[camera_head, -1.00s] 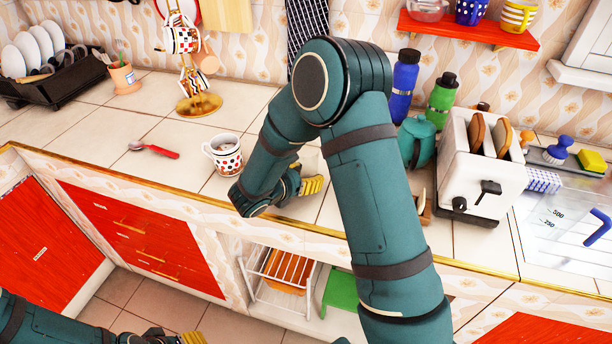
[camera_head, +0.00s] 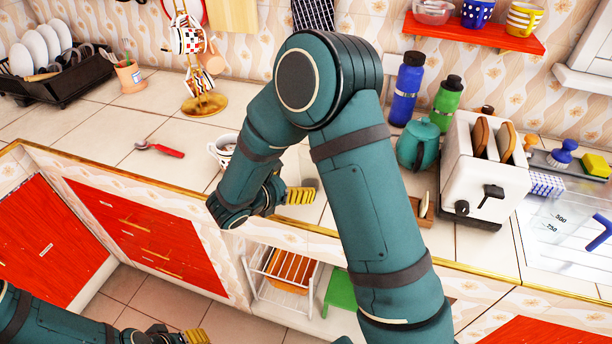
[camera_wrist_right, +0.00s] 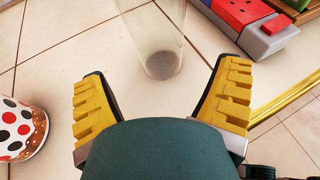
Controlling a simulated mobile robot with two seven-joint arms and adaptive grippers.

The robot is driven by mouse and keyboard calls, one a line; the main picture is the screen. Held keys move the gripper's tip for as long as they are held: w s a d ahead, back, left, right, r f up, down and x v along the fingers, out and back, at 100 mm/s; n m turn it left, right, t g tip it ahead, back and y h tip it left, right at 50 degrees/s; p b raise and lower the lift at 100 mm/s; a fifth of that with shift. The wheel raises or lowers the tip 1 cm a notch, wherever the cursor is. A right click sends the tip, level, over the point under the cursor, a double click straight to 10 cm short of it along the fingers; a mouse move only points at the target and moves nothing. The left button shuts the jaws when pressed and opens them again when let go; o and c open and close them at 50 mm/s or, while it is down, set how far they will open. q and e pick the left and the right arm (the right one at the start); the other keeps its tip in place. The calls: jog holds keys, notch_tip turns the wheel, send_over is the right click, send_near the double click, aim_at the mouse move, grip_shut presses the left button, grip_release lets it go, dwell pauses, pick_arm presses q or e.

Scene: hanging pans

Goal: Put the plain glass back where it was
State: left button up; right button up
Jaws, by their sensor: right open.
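The plain clear glass (camera_wrist_right: 163,40) stands on the tiled counter in the right wrist view, just ahead of and between my right fingers. In the head view the glass (camera_head: 308,163) shows only in part, behind my right gripper (camera_head: 300,195). The right gripper is open and low over the counter; its yellow fingers also show in the right wrist view (camera_wrist_right: 163,85), with nothing held between them. My left gripper (camera_head: 193,337) is only partly in view at the bottom edge of the head view, away from the counter, and its jaws are unclear.
A polka-dot mug (camera_wrist_right: 20,130) stands left of the right gripper. A red and grey object (camera_wrist_right: 255,22) lies right of the glass. A teal pot (camera_head: 417,145), a white toaster (camera_head: 487,175) and bottles stand further right. A red-handled utensil (camera_head: 160,149) lies left.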

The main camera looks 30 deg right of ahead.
jog(key=v, duration=0.5)
jog(key=shift+a+r+p, duration=0.1)
jog(key=shift+a+p, duration=0.2)
jog(key=shift+s+a, duration=0.1)
